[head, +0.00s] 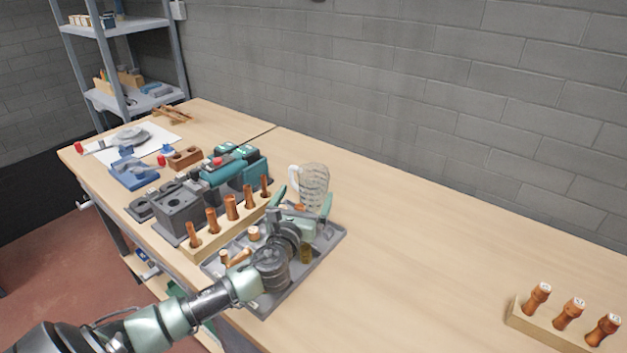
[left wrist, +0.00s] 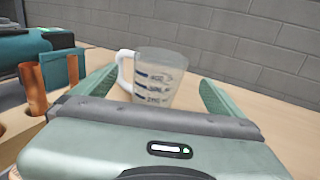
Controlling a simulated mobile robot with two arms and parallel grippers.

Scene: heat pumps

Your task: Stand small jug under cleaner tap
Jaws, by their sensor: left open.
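The small jug (head: 314,183) is clear with dark measuring marks and a white handle on its left. It stands upright on the bench just behind the grey tray. It also shows in the left wrist view (left wrist: 163,82), between the lines of the two fingers and a little beyond them. My left gripper (head: 304,199) is open and empty in front of the jug, above the tray's back edge. A grey box-shaped unit (head: 180,211) stands left of the tray; I cannot tell whether it is the cleaner, and no tap can be made out. My right gripper is not in view.
A grey tray (head: 331,236) with small copper and brass parts lies under my left arm. A wooden block (head: 197,251) with several copper pieces stands beside it, with teal tools (head: 228,172) behind. Another wooden rack (head: 540,328) is at lower right. The bench right of the jug is clear.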

